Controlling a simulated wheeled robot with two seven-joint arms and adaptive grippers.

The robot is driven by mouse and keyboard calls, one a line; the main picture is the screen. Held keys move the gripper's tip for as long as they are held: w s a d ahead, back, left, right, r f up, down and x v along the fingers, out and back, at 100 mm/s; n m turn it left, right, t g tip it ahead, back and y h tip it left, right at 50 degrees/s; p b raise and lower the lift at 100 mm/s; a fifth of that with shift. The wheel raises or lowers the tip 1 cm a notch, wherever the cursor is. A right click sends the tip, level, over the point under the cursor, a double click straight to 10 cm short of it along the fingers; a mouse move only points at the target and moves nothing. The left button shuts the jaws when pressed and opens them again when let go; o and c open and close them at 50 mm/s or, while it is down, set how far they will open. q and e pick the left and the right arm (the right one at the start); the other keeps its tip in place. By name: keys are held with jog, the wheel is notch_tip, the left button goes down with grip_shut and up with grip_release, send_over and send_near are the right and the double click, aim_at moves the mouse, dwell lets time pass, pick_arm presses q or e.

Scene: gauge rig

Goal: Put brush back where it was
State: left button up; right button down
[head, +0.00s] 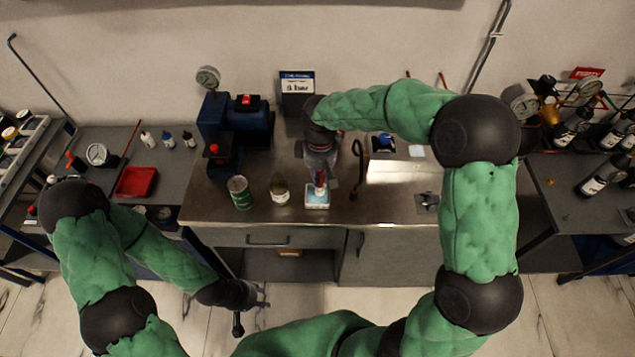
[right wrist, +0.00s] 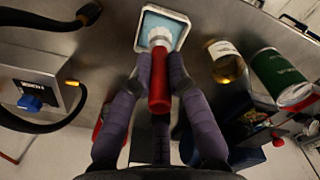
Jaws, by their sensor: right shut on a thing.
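The brush has a red handle (right wrist: 159,85) and a white head. My right gripper (right wrist: 157,90) is shut on the handle, with a purple finger on each side. In the right wrist view the brush's white end lies over the pale blue inside of a small white square tray (right wrist: 185,24); I cannot tell whether it touches. In the head view the brush (head: 320,182) stands about upright under my right gripper (head: 320,168), above the tray (head: 317,206) at the bench's front. My left gripper (head: 258,297) is low in front of the bench, away from the brush; its finger opening is unclear.
A green can (head: 240,192) and a small amber jar (head: 280,191) stand left of the tray. A blue machine (head: 250,122) is behind them. A black hose (head: 357,165) lies right of my right gripper. The bench top (head: 395,200) further right is mostly clear.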

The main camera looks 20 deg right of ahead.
jog(key=f, duration=0.1)
jog(key=w+f, duration=0.1)
jog(key=f, duration=0.1)
jog(key=w+f+b, duration=0.1)
jog(key=f, duration=0.1)
jog(key=shift+f, duration=0.2)
jog(key=c, duration=1.2)
grip_release()
jog(key=shift+f, duration=0.1)
notch_tip(320, 180, up, 12)
jog(key=p, duration=0.2)
jog(key=shift+a, duration=0.1)
